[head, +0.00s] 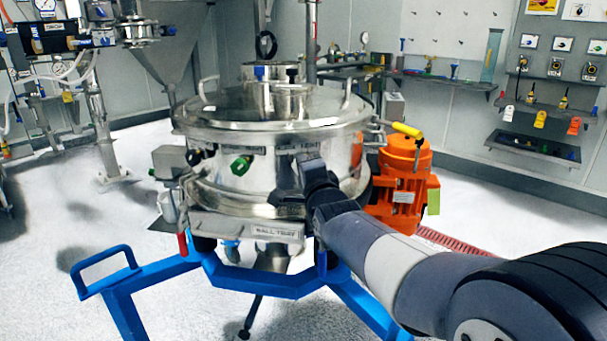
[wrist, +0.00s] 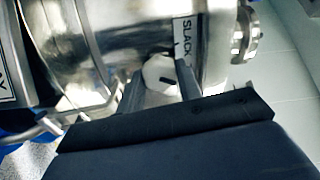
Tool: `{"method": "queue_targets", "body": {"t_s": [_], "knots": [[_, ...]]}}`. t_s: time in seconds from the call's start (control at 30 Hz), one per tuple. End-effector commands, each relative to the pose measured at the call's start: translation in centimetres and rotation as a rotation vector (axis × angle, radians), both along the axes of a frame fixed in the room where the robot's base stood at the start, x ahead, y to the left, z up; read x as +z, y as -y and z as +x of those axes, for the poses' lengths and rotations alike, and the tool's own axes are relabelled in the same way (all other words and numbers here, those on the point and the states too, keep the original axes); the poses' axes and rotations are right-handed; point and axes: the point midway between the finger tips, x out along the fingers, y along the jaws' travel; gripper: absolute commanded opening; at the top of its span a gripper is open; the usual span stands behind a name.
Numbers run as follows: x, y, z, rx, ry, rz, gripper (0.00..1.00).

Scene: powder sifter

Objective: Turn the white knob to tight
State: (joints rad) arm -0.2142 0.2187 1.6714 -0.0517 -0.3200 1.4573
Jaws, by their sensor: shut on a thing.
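The white knob (wrist: 157,72) sits on the shiny steel side of the sifter in the wrist view. It has a faceted face with a short black line slanting toward its lower right. A label reading SLACK (wrist: 183,36) is just right of it. My gripper (wrist: 160,80) is shut on the knob, with one finger on its left and one on its right. In the head view my gripper (head: 287,198) is at the front of the sifter (head: 230,165), and the knob is hidden there. I cannot see a label reading tight.
A green knob (head: 241,165) and a black knob (head: 194,157) are left of my gripper. A BALL TRAY label (head: 275,231) is below it. The blue frame (head: 265,283) runs under the sifter. An orange motor (head: 404,170) stands close on the right.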

Motion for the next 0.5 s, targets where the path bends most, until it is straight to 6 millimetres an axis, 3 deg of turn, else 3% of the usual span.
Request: {"method": "queue_targets", "body": {"t_s": [0.5], "knots": [[-0.06,0.02,-0.01,0.0,-0.069,0.288,0.11]]}}
